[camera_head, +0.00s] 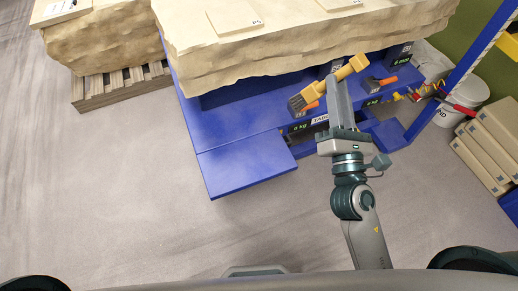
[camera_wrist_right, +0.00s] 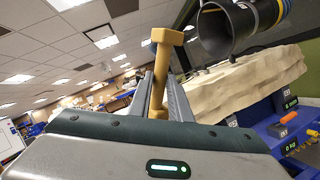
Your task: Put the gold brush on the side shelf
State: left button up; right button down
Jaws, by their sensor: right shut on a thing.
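The gold brush (camera_head: 345,70) is held up in my right gripper (camera_head: 335,82), with its dark bristles toward the left and its handle end toward the upper right. In the right wrist view the gold brush (camera_wrist_right: 161,70) stands between the two fingers of the right gripper (camera_wrist_right: 162,95), which are shut on it. A flat blue side shelf (camera_head: 245,165) juts out from the near left of the blue bench, and its top is bare. The right gripper is above and to the right of this shelf. My left gripper is not in view.
Large pale rock blocks (camera_head: 235,55) lie behind the shelf. Orange-handled tools (camera_head: 380,81) sit on the blue bench (camera_head: 215,122) beneath and beside the brush. A white bucket (camera_head: 462,98) and stacked tan boxes (camera_head: 485,150) stand at the right. The floor in front is clear.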

jog(key=w+a+f+g+y+p, duration=0.3)
jog(key=w+a+f, duration=0.1)
jog(key=a+f, duration=0.45)
jog(key=w+a+f+g+y+p, duration=0.25)
jog(key=w+a+f+g, duration=0.2)
jog(key=a+f, duration=0.4)
notch_tip(320, 180, down, 20)
jog(key=m+g+p, duration=0.4)
jog(key=g, duration=0.1)
jog(key=shift+d+m, duration=0.3)
jog(key=shift+w+f, duration=0.1)
jog(key=shift+f, duration=0.15)
notch_tip(320, 180, down, 8)
jog(key=b, duration=0.8)
